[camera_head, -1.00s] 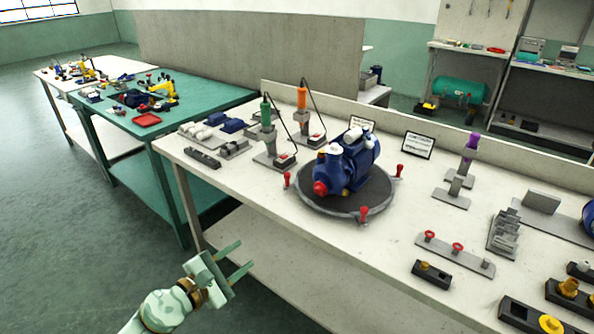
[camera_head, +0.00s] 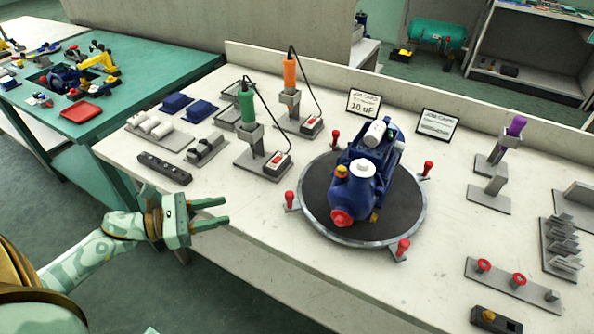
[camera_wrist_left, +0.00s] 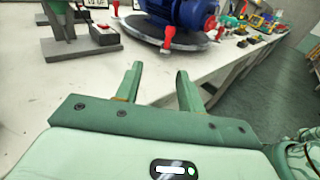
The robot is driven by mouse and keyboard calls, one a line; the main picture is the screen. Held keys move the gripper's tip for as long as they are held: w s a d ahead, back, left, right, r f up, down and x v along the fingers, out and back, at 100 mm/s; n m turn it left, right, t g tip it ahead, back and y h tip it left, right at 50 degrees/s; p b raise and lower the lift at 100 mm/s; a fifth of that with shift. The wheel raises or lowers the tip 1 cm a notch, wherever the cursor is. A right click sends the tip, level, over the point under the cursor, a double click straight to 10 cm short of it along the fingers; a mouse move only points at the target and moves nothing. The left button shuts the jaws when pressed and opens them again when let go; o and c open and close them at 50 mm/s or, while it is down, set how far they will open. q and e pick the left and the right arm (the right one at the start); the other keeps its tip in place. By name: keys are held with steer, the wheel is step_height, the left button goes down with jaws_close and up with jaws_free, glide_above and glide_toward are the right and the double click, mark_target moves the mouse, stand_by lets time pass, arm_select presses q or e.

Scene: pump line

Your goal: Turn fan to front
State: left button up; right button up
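A blue pump with its motor (camera_head: 365,175) sits on a round dark turntable (camera_head: 408,205) with a grey rim. Its red-capped end (camera_head: 341,217) faces the near side, slightly left; the motor end points to the back right. I cannot make out the fan at that far end. Red-knobbed posts (camera_head: 402,248) stand around the rim. My left gripper (camera_head: 226,212) is open and empty at the table's front edge, left of the turntable and apart from it. In the left wrist view its fingers (camera_wrist_left: 160,70) are spread, with the turntable (camera_wrist_left: 140,31) beyond. My right gripper is not in view.
Green (camera_head: 247,105) and orange (camera_head: 290,73) corded tools stand in holders behind left. Job cards (camera_head: 436,125) stand at the back. A purple-handled tool (camera_head: 515,126) and a bracket with red knobs (camera_head: 512,280) are on the right. The tabletop in front of the turntable is clear.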

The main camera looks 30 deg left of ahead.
mark_target(290, 193)
arm_select(q)
steer(key=d, duration=0.1)
steer(key=w+d+r+h, duration=0.1)
steer(key=shift+w+d+r, duration=0.3)
steer(key=shift+w+d, duration=0.05)
steer(key=shift+d, duration=0.05)
steer(key=x, duration=1.3)
steer(key=shift+d+b, duration=0.25)
steer(key=shift+b, duration=0.05)
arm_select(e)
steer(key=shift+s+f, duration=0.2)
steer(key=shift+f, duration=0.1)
arm_select(q)
steer(key=shift+c, duration=0.3)
